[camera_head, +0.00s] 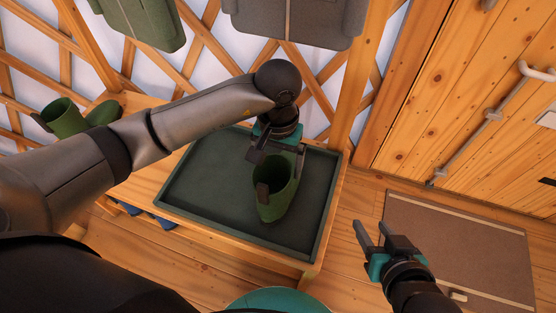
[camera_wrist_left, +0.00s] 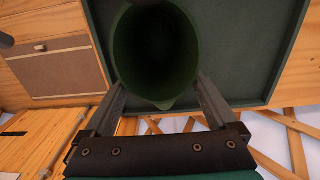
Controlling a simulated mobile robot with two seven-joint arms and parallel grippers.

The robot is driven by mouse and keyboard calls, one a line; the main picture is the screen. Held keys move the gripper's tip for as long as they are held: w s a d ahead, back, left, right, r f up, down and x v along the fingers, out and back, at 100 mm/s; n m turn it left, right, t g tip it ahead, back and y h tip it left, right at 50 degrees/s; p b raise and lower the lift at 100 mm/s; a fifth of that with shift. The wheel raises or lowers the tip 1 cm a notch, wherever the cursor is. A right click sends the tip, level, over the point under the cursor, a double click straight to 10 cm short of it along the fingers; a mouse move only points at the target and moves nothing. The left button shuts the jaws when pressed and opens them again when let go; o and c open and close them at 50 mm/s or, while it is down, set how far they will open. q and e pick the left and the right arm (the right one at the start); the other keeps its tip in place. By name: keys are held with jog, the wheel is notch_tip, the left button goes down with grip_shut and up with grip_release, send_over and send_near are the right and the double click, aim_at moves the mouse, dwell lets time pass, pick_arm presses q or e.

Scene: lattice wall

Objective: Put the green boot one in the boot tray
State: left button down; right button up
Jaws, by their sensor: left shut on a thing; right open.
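A green boot (camera_head: 273,196) is over the dark green boot tray (camera_head: 200,200), within its rim in the head view. My left gripper (camera_head: 272,165) is shut on this boot from above. In the left wrist view the boot's round opening (camera_wrist_left: 155,55) fills the space between the two fingers (camera_wrist_left: 165,95). I cannot tell whether its sole touches the tray floor. Another green boot or pair (camera_head: 68,118) stands on the bench to the left, partly behind my left arm. My right gripper (camera_head: 377,243) is open and empty, right of the tray.
The tray sits on a wooden bench (camera_head: 140,190) with blue footwear (camera_head: 150,217) below. A grey garment (camera_head: 298,20) and a green one (camera_head: 145,22) hang above on the lattice wall. A brown mat (camera_head: 460,240) lies on the floor by the wooden door (camera_head: 470,100).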

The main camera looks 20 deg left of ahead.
pick_arm(q)
jog(key=shift+f+b, duration=0.55)
dwell(0.6)
grip_release()
dwell(0.4)
jog(key=shift+r+p, duration=2.25)
jog(key=shift+r, duration=1.2)
notch_tip(320, 180, up, 15)
jog(key=p, duration=0.5)
jog(key=shift+r, duration=0.15)
